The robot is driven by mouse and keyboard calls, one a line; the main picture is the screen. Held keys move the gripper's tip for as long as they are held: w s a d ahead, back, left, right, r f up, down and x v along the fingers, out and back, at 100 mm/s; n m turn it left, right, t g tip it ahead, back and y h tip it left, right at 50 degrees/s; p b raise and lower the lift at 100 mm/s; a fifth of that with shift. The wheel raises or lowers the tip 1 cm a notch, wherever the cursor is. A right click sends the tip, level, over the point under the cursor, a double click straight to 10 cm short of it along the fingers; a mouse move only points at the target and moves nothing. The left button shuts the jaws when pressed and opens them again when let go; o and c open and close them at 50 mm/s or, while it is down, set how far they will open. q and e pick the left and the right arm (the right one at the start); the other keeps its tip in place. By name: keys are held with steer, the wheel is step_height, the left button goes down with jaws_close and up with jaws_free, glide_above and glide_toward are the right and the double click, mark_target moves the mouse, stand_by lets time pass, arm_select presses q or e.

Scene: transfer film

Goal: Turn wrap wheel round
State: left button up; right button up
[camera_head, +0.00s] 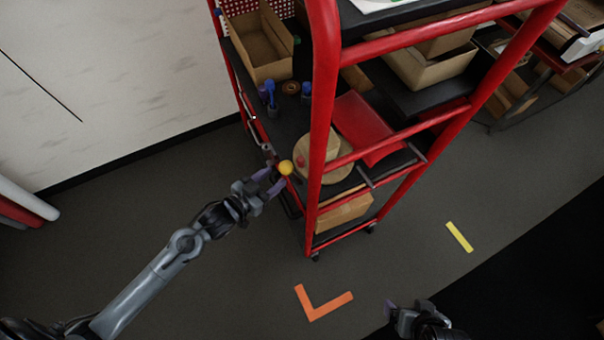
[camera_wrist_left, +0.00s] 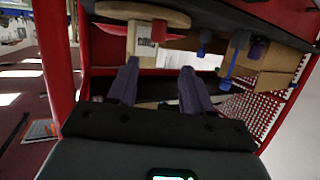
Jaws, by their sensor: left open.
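The wrap wheel (camera_head: 340,171), a round tan disc with a tan block, sits on a shelf of the red rack. The rack's front post hides part of it. A tan disc (camera_wrist_left: 140,12) with a red part under it shows at the top of the left wrist view. A labelled tan block (camera_wrist_left: 145,42) is beyond the fingertips there. My left gripper (camera_head: 274,181) is open at the rack's left side, close to a yellow ball (camera_head: 285,168); I cannot tell whether they touch. My right gripper (camera_head: 404,314) is low in the head view, away from the rack; its jaws are unclear.
The red rack post (camera_head: 321,80) stands close to the left gripper. Blue-handled tools (camera_head: 270,92), a cardboard box (camera_head: 258,45) and a red sheet (camera_head: 365,125) are on the shelves. Orange (camera_head: 322,306) and yellow (camera_head: 459,237) tape marks lie on open floor.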

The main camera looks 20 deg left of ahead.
mark_target(297, 163)
arm_select(q)
step_height(297, 163, down, 5)
steer(key=w+a+m+t+h+b, duration=0.1)
steer(key=w+m+h+b, duration=0.1)
steer(key=h+b, duration=0.25)
steer(key=shift+t, duration=0.3)
steer(key=x, duration=0.9)
steer(key=shift+r+b, duration=0.2)
steer(key=shift+b, duration=0.2)
steer(key=shift+x, duration=0.85)
arm_select(e)
step_height(297, 163, down, 7)
steer(key=shift+f, duration=0.15)
arm_select(q)
steer(key=shift+a, duration=0.1)
steer(key=shift+c, duration=0.4)
jaws_close()
arm_select(e)
steer(key=shift+d, duration=0.2)
